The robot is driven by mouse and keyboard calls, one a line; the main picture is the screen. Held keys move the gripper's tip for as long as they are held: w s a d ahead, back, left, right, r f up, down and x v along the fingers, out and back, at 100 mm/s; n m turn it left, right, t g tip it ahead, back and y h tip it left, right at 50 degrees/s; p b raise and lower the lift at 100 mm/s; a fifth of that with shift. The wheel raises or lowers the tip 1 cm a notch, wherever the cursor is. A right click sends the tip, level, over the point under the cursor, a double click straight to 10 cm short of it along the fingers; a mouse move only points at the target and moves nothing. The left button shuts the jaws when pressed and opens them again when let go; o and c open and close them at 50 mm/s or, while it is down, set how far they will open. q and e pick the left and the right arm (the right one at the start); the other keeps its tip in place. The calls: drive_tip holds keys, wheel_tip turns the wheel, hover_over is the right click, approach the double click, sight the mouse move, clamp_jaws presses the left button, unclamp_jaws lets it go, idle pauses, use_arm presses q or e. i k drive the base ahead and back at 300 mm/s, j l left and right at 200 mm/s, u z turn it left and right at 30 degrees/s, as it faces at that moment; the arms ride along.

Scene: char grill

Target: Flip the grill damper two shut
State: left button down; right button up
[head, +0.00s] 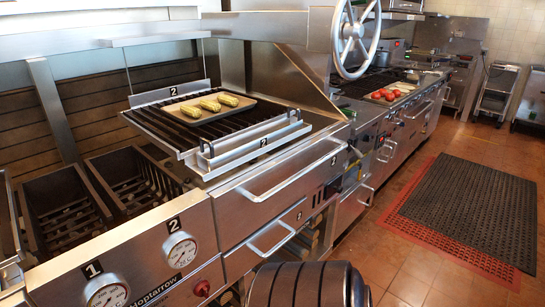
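A metal strip marked 2 (150,98) stands along the back edge of the raised grill rack (160,122). The number 2 also marks the rack's front bar (240,152), the front panel with handles (310,170) and a round gauge (180,249). I cannot tell which marked part is the damper, or whether it is open or shut. Neither of my grippers is in view.
A tray (182,108) with several corn cobs lies on the rack. Open charcoal bins (65,215) are to its left. A large handwheel (356,38) hangs over the line. Red and black mats (470,205) lie on open floor at the right.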

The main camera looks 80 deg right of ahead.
sight(335, 186)
drive_tip(key=z, duration=2.95)
drive_tip(key=i+l, duration=0.15)
drive_tip(key=i, duration=0.4)
drive_tip(key=i+l+u, duration=0.1)
drive_tip(key=i, duration=0.45)
drive_tip(key=i+l, duration=0.2)
drive_tip(key=i, duration=0.35)
drive_tip(key=i+l, duration=0.2)
drive_tip(key=i, duration=0.35)
drive_tip(key=j+u, duration=0.05)
